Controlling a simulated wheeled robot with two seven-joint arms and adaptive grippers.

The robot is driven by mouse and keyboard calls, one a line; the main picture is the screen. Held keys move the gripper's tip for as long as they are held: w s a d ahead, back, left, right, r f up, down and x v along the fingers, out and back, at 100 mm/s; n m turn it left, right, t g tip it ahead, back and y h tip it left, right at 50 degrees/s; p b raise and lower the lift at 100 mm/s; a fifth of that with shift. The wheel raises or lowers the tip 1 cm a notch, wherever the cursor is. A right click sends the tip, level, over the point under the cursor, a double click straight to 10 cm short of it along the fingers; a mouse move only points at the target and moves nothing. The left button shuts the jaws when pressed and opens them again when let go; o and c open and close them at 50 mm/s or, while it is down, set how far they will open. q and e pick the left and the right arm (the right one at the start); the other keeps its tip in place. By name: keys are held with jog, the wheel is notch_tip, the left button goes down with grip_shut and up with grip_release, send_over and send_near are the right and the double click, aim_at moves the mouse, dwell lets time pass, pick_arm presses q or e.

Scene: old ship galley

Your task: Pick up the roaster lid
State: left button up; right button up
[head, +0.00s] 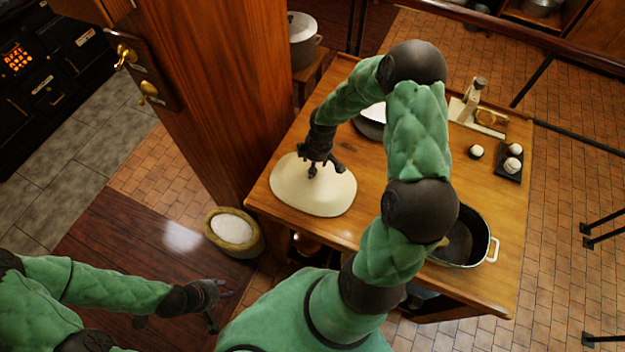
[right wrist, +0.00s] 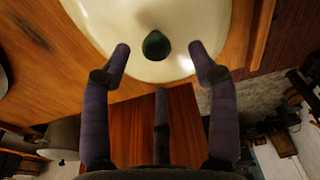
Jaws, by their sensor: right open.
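The roaster lid (head: 312,195) is a cream oval dome lying on the wooden table near its left corner. In the right wrist view the lid (right wrist: 150,15) shows a dark green knob (right wrist: 156,45) on top. My right gripper (head: 322,168) is just above the lid, pointing down at it. In the right wrist view its fingers (right wrist: 160,52) are spread, one on each side of the knob, with a visible gap. My left gripper (head: 215,303) hangs low at the left, away from the table, its fingers apart and empty.
A dark open roaster pan (head: 465,243) with a pale rim stands at the table's right front, partly behind my right arm. A scale (head: 478,112) and small white items on a dark tray (head: 510,165) stand behind.

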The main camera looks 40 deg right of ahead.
jog(key=f, duration=0.4)
jog(key=shift+w+f, duration=0.25)
jog(key=shift+f, duration=0.05)
grip_shut()
